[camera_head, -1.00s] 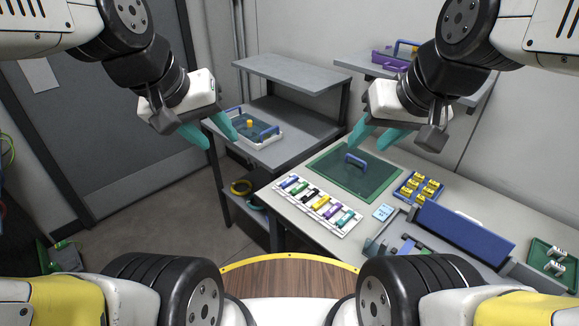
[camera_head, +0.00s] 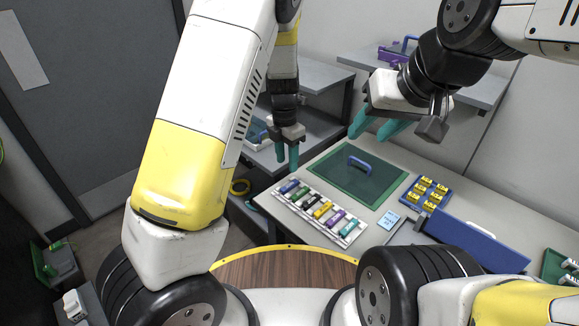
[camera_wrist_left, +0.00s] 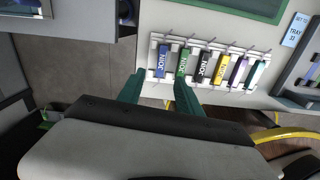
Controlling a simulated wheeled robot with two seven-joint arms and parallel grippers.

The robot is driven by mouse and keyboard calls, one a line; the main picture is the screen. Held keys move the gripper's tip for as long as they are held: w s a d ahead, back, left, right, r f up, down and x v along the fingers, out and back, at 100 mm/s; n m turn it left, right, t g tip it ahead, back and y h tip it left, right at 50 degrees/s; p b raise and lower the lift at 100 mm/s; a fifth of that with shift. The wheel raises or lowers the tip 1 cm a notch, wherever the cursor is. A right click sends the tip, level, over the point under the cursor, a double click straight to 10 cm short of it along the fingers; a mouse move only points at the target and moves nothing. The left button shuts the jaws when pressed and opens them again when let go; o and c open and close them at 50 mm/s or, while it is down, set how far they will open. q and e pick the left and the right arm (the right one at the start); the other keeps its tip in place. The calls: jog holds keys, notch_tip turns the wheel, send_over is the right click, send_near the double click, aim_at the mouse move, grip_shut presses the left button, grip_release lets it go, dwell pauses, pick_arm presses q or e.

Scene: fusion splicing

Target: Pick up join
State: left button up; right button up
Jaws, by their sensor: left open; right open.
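Several coloured join pieces lie side by side in a white rack on the bench. In the left wrist view they include a blue join (camera_wrist_left: 163,62), a green join (camera_wrist_left: 182,63), a black join (camera_wrist_left: 203,67) and a yellow join (camera_wrist_left: 221,68); the blue one also shows in the head view (camera_head: 289,186). My left gripper (camera_head: 287,158) is open and empty, with teal fingers pointing down above the rack's left end. In the left wrist view its fingertips (camera_wrist_left: 159,76) lie near the blue and green joins. My right gripper (camera_head: 375,125) is open and empty, above the green mat.
A green mat with a blue handle (camera_head: 368,175) lies behind the rack. A blue tray of yellow pieces (camera_head: 426,193) and a blue label card (camera_head: 389,220) are to its right. A device with a blue lid (camera_head: 475,245) stands further right. A grey shelf unit is behind my left gripper.

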aim_at(289, 185)
pick_arm(q)
jog(key=shift+w+d+f+n, duration=0.1)
jog(key=shift+w+f+n, duration=0.15)
jog(key=shift+f, duration=0.2)
jog(key=shift+w+d+f+n, duration=0.1)
jog(key=shift+f+n, duration=0.15)
jog(key=shift+f, duration=0.15)
jog(key=f, duration=0.7)
jog(key=shift+s+d+f, duration=0.2)
jog(key=shift+s+d, duration=0.05)
jog(key=shift+s, duration=0.05)
grip_shut()
